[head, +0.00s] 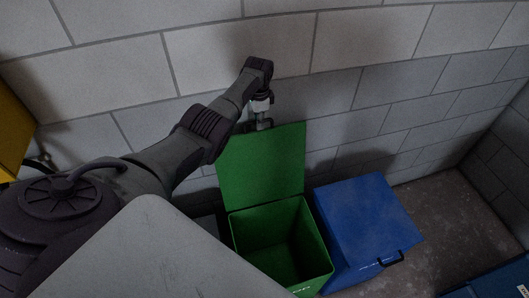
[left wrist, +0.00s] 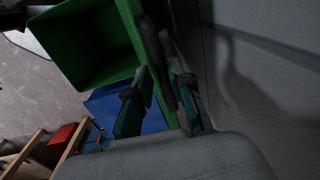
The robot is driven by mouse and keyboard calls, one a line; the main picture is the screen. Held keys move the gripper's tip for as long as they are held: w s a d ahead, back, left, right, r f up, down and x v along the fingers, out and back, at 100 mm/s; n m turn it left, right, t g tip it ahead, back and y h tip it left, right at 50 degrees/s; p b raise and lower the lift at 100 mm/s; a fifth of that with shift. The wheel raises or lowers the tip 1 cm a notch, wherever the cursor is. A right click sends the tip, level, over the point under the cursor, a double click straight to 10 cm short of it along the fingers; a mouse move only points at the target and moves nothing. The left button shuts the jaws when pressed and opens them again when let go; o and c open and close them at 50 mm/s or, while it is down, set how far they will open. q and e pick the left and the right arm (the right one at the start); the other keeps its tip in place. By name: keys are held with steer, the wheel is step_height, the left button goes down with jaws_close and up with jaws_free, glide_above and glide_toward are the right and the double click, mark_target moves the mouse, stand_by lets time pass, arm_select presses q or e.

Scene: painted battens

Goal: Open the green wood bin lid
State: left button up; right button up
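The green wood bin (head: 243,250) stands against the block wall with its inside showing empty. Its green lid (head: 260,172) is raised and stands upright at the bin's back, near the wall. My left gripper (head: 263,124) is at the lid's top edge. In the left wrist view, the two fingers of my left gripper (left wrist: 157,103) are spread apart, with a dark bar (left wrist: 152,48), seemingly the lid's handle, close to them. I cannot tell whether they touch it. The green bin (left wrist: 85,45) also shows there. My right gripper is not in view.
A blue bin (head: 365,220) with a shut lid and dark handle stands directly right of the green one. Another blue thing (head: 505,282) is at the lower right, and a yellow thing (head: 12,130) at the left edge. The block wall (head: 340,50) is close behind the lid.

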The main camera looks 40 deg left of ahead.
arm_select(q)
steer(key=shift+a+f, duration=0.2)
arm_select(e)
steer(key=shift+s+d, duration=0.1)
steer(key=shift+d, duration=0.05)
arm_select(q)
steer(key=shift+r, duration=0.1)
steer(key=shift+r, duration=0.3)
step_height(320, 180, up, 4)
steer(key=shift+s+d+r, duration=0.1)
steer(key=shift+r, duration=0.1)
step_height(320, 180, up, 3)
steer(key=shift+s+d+f, duration=0.1)
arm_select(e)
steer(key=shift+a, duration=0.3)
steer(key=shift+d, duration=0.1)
